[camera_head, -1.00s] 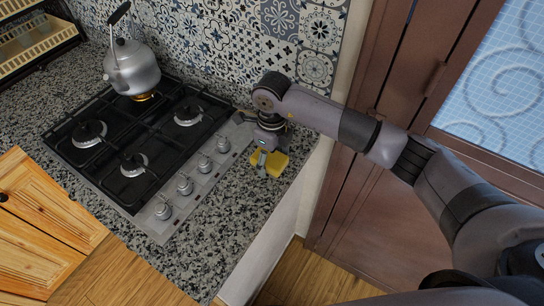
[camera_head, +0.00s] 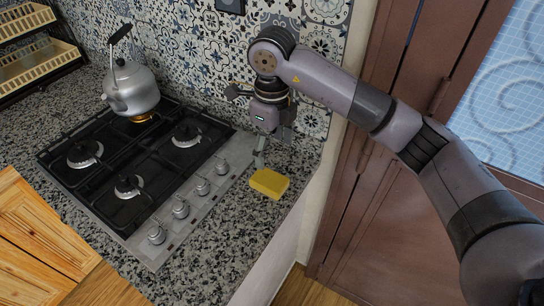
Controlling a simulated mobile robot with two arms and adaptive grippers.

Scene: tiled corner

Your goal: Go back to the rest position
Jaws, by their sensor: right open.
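My right gripper (camera_head: 262,140) hangs over the back right part of the granite counter, pointing down. Its fingers are spread and hold nothing. A yellow sponge (camera_head: 269,184) lies flat on the counter to the right of the hob, below the gripper and apart from it. My right arm reaches in from the right edge of the picture. My left gripper is not in view.
A black gas hob (camera_head: 135,165) with several knobs fills the counter's middle. A silver kettle (camera_head: 131,88) stands on its back burner. A tiled wall (camera_head: 205,45) is close behind my right gripper. A rack (camera_head: 38,60) stands at the far left. A brown door (camera_head: 400,235) is at right.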

